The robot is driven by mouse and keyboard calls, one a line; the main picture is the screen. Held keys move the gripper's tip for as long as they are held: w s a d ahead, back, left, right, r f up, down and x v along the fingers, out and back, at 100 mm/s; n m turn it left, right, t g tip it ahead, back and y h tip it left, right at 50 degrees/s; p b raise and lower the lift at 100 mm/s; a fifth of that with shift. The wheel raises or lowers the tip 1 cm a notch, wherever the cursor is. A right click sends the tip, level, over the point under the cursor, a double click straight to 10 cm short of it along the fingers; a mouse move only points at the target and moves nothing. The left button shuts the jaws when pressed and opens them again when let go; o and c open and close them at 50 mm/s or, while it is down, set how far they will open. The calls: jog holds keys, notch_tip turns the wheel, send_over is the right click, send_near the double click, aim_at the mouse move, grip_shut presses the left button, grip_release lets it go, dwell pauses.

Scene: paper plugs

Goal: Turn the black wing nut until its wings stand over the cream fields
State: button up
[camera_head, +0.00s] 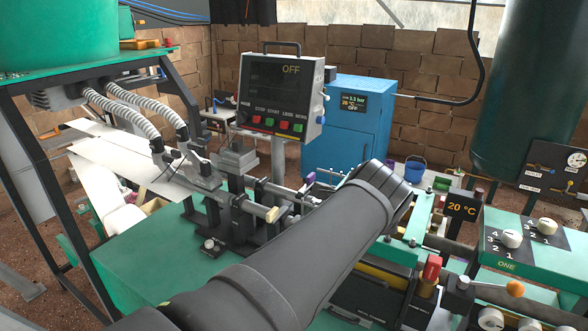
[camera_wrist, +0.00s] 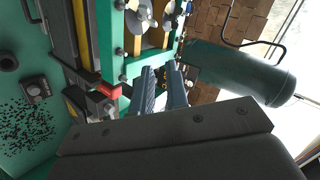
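I cannot clearly make out the black wing nut or its cream fields in either view. In the wrist view my gripper (camera_wrist: 161,78) shows two grey-blue fingers with a gap between them and nothing held. The fingers are in front of a green machine frame (camera_wrist: 112,62). In the head view my dark arm reaches from the bottom towards the centre right; it hides the fingers and part of the machine behind it.
A red-topped part (camera_head: 432,268) and an orange ball knob (camera_head: 515,288) stand near the arm. A temperature display (camera_head: 462,207) and a green box with dials (camera_head: 525,250) are at right. A control panel (camera_head: 280,95) and a blue cabinet (camera_head: 345,130) stand behind.

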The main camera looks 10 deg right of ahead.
jog(key=shift+w+d+n, duration=0.15)
jog(key=shift+n, duration=0.15)
grip_shut()
jog(key=w+d+f+n+y, duration=0.1)
jog(key=w+d+f+n, duration=0.2)
jog(key=w+n, duration=0.3)
jog(key=w+d+f+n+g+y, duration=0.1)
jog(key=w+d+f+n, duration=0.3)
jog(key=n, duration=0.7)
jog(key=w+d+f+n+y, duration=0.2)
jog(key=w+d+f+n, duration=0.2)
jog(key=w+d+n, duration=0.3)
jog(key=shift+w+d+f+n+g, duration=0.25)
jog(key=shift+w+n+g, duration=0.2)
jog(key=shift+n, duration=0.65)
jog(key=shift+d+n+y, duration=0.1)
jog(key=shift+n+y, duration=0.2)
jog(key=shift+n, duration=0.2)
